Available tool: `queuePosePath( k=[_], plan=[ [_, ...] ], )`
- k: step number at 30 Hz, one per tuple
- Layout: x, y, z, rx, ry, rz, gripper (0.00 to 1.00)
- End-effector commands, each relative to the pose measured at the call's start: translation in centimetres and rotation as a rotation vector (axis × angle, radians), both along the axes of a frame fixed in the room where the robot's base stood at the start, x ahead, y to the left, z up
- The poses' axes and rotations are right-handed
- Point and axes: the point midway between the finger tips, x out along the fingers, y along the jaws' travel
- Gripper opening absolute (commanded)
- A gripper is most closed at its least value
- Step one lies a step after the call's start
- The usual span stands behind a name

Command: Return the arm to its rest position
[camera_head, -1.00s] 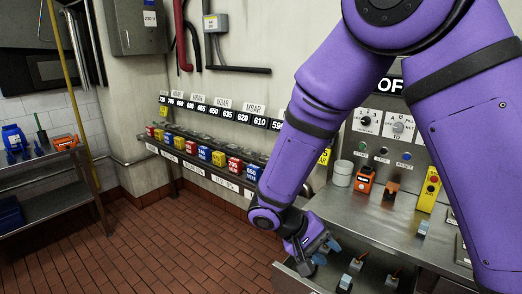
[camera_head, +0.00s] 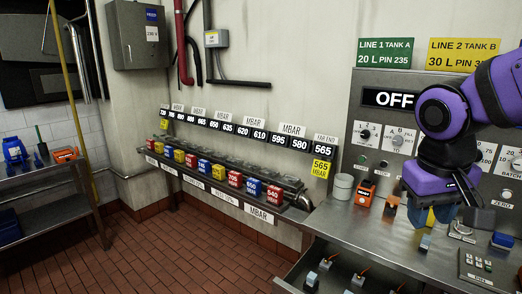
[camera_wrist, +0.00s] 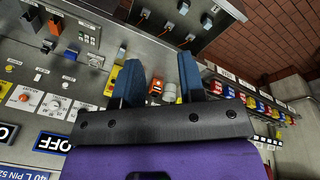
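My purple arm is folded up at the right of the head view, in front of the control panel (camera_head: 372,161). My gripper (camera_head: 432,214) points down over the steel bench (camera_head: 350,222), and its fingertips are partly hard to make out against a yellow box behind. In the wrist view, my gripper (camera_wrist: 158,82) shows two blue fingers spread apart with nothing held between them. An orange device and a white pot show beyond the gap.
An open drawer (camera_head: 300,268) with several small valves lies below the bench front. On the bench stand a white pot (camera_head: 343,187) and an orange device (camera_head: 366,193). A rail of coloured blocks (camera_head: 204,166) runs along the back wall. The floor at left is clear.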

Motion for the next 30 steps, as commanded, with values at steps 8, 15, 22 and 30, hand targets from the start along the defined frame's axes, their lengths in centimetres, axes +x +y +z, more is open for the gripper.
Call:
queuePosePath(
  k=[8,15,22,30],
  plan=[
    [-4.5,-2.0,3.5,0.108,-0.196,0.013,0.37],
    [-6.9,-2.6,4.8,0.142,-0.312,0.032,0.37],
    [-7.3,-2.7,5.0,0.148,-0.335,0.038,0.37],
    [-7.3,-2.6,5.0,0.147,-0.334,0.038,0.37]
  ],
)
